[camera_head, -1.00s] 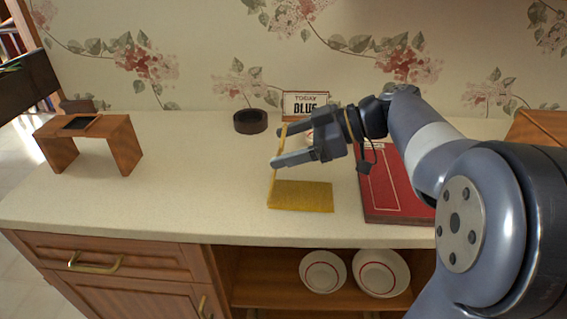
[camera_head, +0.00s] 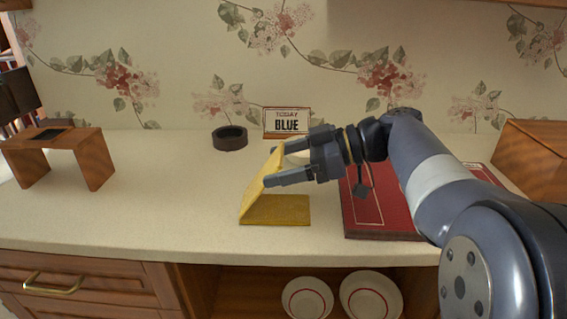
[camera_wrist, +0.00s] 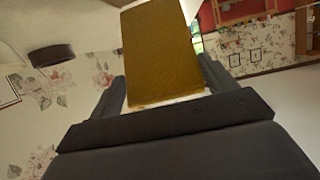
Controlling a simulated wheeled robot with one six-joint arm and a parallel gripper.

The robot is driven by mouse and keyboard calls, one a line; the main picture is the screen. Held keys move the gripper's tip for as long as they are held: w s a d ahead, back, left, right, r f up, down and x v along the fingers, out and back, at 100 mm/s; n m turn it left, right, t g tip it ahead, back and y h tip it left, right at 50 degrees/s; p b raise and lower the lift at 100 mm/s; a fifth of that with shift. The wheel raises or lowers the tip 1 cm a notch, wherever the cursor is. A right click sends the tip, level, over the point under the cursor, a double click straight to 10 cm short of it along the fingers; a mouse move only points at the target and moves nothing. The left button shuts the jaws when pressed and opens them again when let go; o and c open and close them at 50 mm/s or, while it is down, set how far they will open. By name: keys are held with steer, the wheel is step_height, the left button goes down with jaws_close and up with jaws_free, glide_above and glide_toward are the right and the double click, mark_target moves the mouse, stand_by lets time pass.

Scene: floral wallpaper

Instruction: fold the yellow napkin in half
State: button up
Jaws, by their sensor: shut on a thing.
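The yellow napkin (camera_head: 276,210) has its near part lying flat on the pale counter. Its other part rises from the counter, tilted, up to my gripper (camera_head: 273,166). My gripper is shut on the raised edge of the napkin and holds it above the counter. In the wrist view the napkin (camera_wrist: 163,50) fills the space between the fingers of my gripper (camera_wrist: 160,85). The underside of the fold and the far side of the napkin are hidden.
A red board (camera_head: 362,218) lies close to the right of the napkin. A dark round ring (camera_head: 229,138) and a "TODAY BLUE" sign (camera_head: 286,121) stand behind. A small wooden stand (camera_head: 92,160) is at the left. Counter (camera_head: 165,190) between stand and napkin is clear.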

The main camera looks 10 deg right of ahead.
steer(key=shift+f, duration=0.1)
steer(key=o, duration=0.7)
steer(key=shift+c, duration=0.2)
steer(key=p+v, duration=0.1)
steer(key=v, duration=0.9)
steer(key=shift+d+r+p, duration=0.2)
steer(key=shift+d+p, duration=0.1)
steer(key=shift+d, duration=0.05)
steer(key=b+x, duration=0.1)
steer(key=x, duration=1)
